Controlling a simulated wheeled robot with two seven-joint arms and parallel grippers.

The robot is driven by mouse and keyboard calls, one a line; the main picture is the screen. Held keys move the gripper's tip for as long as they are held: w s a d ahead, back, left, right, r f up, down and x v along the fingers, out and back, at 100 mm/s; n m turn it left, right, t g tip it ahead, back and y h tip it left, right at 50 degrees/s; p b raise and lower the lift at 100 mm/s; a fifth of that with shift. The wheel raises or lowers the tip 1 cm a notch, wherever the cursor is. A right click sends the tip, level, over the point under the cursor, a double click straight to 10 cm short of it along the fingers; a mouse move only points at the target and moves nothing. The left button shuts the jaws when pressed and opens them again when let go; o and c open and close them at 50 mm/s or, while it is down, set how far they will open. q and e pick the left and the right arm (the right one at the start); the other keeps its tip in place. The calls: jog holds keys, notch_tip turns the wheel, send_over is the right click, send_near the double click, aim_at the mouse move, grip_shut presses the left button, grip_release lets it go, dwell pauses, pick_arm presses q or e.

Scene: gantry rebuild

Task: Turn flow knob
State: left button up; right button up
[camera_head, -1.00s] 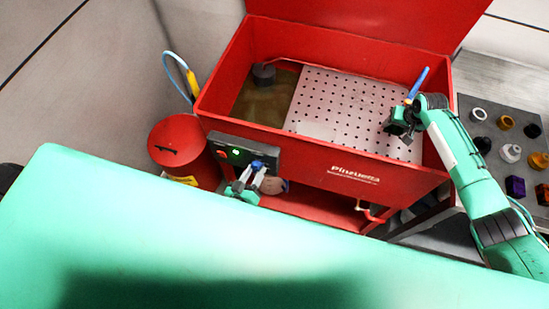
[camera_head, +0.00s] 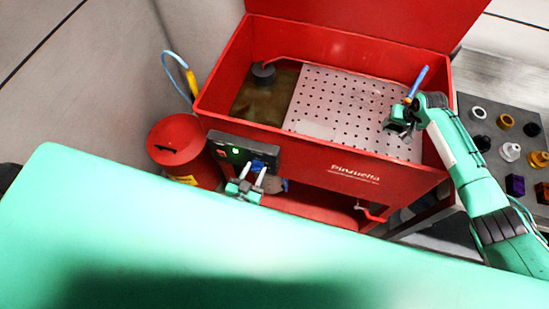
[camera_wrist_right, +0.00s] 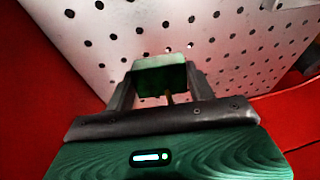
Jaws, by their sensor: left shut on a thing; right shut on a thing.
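The control panel (camera_head: 228,149) is a dark box on the front left of the red parts washer, with a red button (camera_head: 221,153) and a lit green one. A blue knob (camera_head: 258,163) sits at its right end. My left gripper (camera_head: 253,176) is at the blue knob from below, its pale fingers shut on it; the contact is small and partly hidden. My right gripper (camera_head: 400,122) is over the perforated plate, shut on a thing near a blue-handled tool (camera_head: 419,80). In the right wrist view, a green block (camera_wrist_right: 158,75) shows between its fingers; what is gripped is unclear.
The red washer basin (camera_head: 350,174) has a perforated grey plate (camera_head: 335,105) and murky liquid (camera_head: 262,105). A red bin (camera_head: 176,150) stands left. A grey table (camera_head: 478,105) with several small parts is at right. My green body covers the foreground.

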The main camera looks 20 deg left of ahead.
dwell(0.3)
pick_arm(q)
jog(key=o, duration=1)
jog(key=shift+c, duration=0.2)
jog(key=s+r, duration=0.1)
jog(key=s, duration=1.1)
jog(key=shift+a+r, duration=0.25)
jog(key=shift+a, duration=0.15)
